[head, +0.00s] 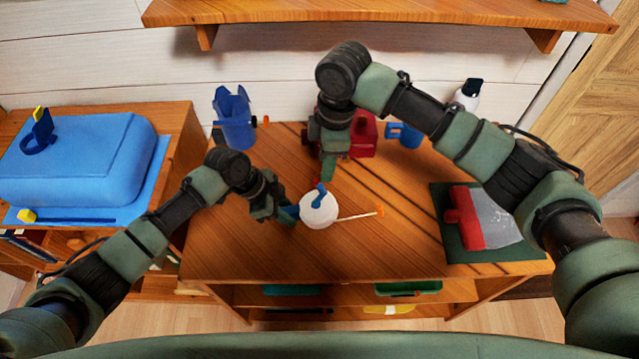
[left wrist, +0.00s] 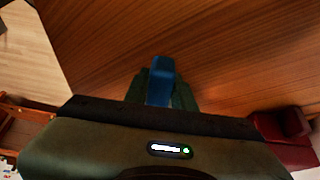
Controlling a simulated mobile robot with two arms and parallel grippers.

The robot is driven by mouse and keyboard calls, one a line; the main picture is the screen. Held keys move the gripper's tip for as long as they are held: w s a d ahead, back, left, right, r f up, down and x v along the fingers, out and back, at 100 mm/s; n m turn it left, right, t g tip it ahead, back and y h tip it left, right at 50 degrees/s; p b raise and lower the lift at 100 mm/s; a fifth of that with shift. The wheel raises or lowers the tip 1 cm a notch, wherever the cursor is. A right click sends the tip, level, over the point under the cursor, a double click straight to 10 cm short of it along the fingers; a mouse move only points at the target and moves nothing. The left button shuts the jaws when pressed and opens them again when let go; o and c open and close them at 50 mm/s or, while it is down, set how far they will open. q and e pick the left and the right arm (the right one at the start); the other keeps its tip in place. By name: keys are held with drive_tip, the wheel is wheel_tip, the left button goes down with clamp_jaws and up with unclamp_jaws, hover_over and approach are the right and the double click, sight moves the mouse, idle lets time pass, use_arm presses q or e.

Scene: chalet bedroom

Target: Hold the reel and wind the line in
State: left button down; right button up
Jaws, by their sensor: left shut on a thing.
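The reel (head: 315,212) has a round white face with a blue crank at its middle, held above the wooden table (head: 400,240). A pale line (head: 352,216) runs from the reel to the right and ends in a small orange piece (head: 380,211). My left gripper (head: 287,214) is shut on the reel's blue handle, which shows between the fingers in the left wrist view (left wrist: 160,80). My right gripper (head: 325,181) points down just above the reel, by the blue crank knob. Its fingers overlap in the head view, so its opening and any contact are unclear.
A blue jug-like container (head: 234,120), a red object (head: 364,137) and a blue mug (head: 406,135) stand at the back. A red and grey item (head: 482,218) lies on a dark green mat (head: 447,246) at right. A shelf (head: 380,12) overhangs behind.

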sight(322, 185)
drive_tip(key=f, duration=0.8)
drive_tip(key=shift+a, duration=0.4)
drive_tip(key=shift+c, duration=0.3)
clamp_jaws()
